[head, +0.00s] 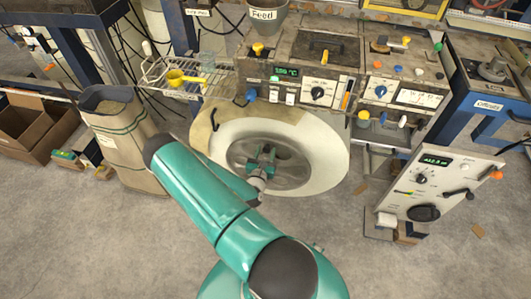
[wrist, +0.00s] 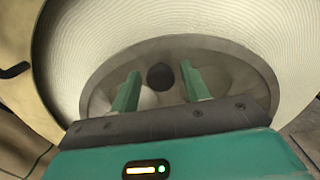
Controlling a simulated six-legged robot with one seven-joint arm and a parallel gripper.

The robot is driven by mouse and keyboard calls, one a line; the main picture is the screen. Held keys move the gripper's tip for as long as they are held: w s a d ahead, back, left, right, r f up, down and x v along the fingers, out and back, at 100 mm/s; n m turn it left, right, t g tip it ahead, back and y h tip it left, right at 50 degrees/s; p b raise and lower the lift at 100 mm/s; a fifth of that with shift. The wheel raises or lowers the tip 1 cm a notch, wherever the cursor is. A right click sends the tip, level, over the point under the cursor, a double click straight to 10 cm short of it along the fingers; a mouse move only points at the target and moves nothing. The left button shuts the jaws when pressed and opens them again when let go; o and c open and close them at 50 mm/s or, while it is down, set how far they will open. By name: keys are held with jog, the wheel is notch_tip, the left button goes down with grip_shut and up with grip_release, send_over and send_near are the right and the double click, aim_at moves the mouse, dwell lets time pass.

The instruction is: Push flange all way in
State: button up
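The flange (wrist: 228,62) is a grey round disc at the middle of a large white roll (head: 322,142). In the head view the flange (head: 291,163) sits below the machine's control panel. In the wrist view it fills the middle, with a dark round hole at its centre. My gripper (wrist: 160,86) is in front of the flange with its two green fingers apart, one on each side of the hole, and nothing between them. I cannot tell whether the fingertips touch the flange. My gripper also shows over the flange in the head view (head: 262,160).
A control panel (head: 312,112) with knobs and coloured buttons stands above the roll. A wire rack (head: 200,80) with a yellow scoop and a sack (head: 118,140) are to the left. A grey control box (head: 440,180) stands to the right. The front floor is clear.

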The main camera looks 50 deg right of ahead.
aim_at(268, 144)
grip_shut()
jog(key=shift+x, duration=2.05)
jog(key=shift+o, duration=1.1)
grip_release()
jog(key=shift+d, duration=0.1)
jog(key=v, duration=1.4)
